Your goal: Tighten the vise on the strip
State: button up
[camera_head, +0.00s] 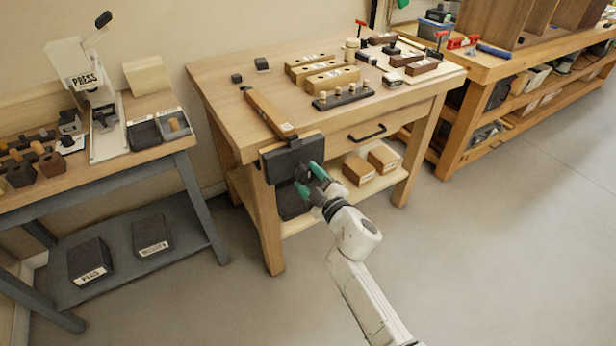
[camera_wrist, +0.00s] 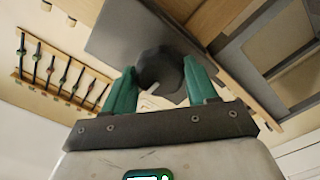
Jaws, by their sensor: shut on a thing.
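The vise (camera_head: 290,158) is a dark grey block on the front left end of the wooden bench. A long wooden strip (camera_head: 268,112) lies at the vise and runs back over the bench top, with a small pale label at its near end. My gripper (camera_head: 310,172), with green fingers, is at the vise's front face, shut on a dark knob. In the wrist view the dark rounded knob (camera_wrist: 162,68) sits between the two green fingers, in front of the grey vise plate (camera_wrist: 125,40). Whether the strip is gripped firmly by the jaws cannot be told.
The wooden bench (camera_head: 225,80) carries several wooden blocks (camera_head: 332,80) and a dark peg rack (camera_head: 343,98). A drawer handle (camera_head: 367,132) projects from the bench front, right of my gripper. A press (camera_head: 95,100) stands on the left table. The floor at right is clear.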

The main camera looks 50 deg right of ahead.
jog(key=shift+r+m+p, duration=0.1)
jog(key=shift+m+p, duration=0.5)
jog(key=shift+m, duration=1.3)
jog(key=shift+w+m+p, duration=0.1)
jog(key=shift+m+p, duration=0.95)
jog(key=shift+m, duration=0.15)
jog(key=shift+m+p, duration=0.4)
jog(key=shift+m, duration=0.4)
